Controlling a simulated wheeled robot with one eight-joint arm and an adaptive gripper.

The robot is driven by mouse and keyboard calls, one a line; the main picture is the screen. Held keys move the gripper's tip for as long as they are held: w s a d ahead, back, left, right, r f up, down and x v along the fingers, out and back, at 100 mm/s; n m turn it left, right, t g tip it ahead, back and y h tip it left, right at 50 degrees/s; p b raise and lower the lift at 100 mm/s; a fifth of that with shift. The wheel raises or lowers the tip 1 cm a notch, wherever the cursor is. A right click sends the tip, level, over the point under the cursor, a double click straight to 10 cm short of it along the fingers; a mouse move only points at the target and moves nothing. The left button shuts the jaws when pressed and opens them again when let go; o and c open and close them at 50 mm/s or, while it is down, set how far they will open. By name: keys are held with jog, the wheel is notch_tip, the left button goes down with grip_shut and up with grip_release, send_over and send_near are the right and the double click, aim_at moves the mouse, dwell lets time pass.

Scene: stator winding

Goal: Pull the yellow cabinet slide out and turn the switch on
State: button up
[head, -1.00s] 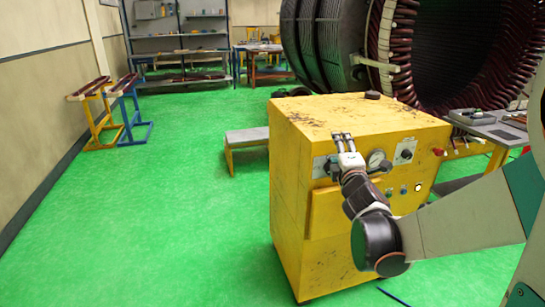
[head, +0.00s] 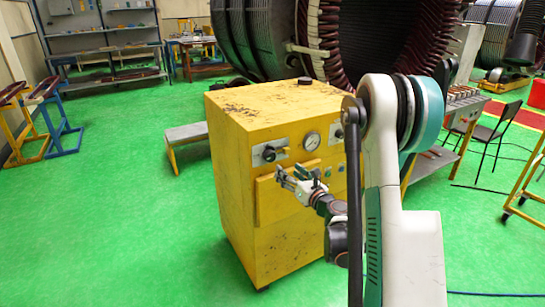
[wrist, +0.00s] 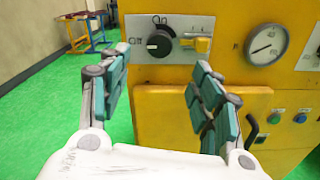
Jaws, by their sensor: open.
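The yellow cabinet (head: 240,180) stands upright on the floor. A grey plate on its front carries a black rotary switch (wrist: 158,44), marked "On" above; its pale pointer mark faces left. A small yellow slide (wrist: 202,45) sits at the right of the switch on the same plate. In the head view the switch (head: 268,154) is small. My gripper (wrist: 160,70) is open and empty, its fingers spread below and either side of the switch, apart from it. In the head view my gripper (head: 286,175) is in front of the cabinet, just below the plate.
A raised yellow panel (wrist: 195,110) with a dark handle is below the plate. A gauge (wrist: 267,45) and push buttons (wrist: 300,118) are to the right. A low bench (head: 188,133) stands left of the cabinet.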

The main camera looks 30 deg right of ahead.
aim_at(272, 156)
jog(key=w+b, duration=0.1)
jog(key=w, duration=0.4)
jog(key=w+b, duration=0.1)
jog(key=w, duration=0.4)
jog(key=shift+w+a, duration=0.2)
jog(key=shift+w, duration=0.95)
jog(key=c, duration=1.1)
